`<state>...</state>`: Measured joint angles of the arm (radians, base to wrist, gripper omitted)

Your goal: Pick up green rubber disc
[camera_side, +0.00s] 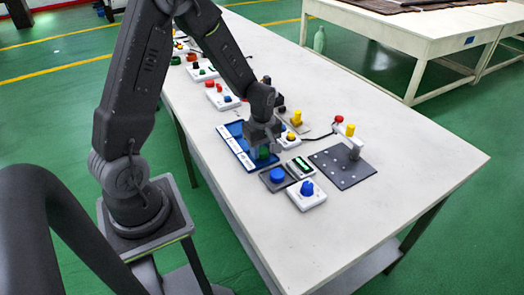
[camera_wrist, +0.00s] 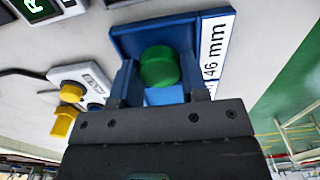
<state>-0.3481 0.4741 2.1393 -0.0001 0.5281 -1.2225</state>
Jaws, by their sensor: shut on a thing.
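The green disc (camera_wrist: 159,67) is between the two fingers of my gripper (camera_wrist: 160,80) in the wrist view. My gripper is shut on it. In the side view the green disc (camera_side: 263,153) shows below my gripper (camera_side: 262,145), low over the blue tray (camera_side: 234,146). The blue tray (camera_wrist: 125,34) is behind the disc in the wrist view, with a white label reading "46 mm" along one edge. I cannot tell whether the disc touches the tray.
A grey plate with a blue knob (camera_side: 277,175), a white box with a blue knob (camera_side: 307,196) and a dark pegboard (camera_side: 343,168) stand right of the tray. A white box with a yellow knob (camera_side: 288,140) is close beside my gripper. The table's front right is clear.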

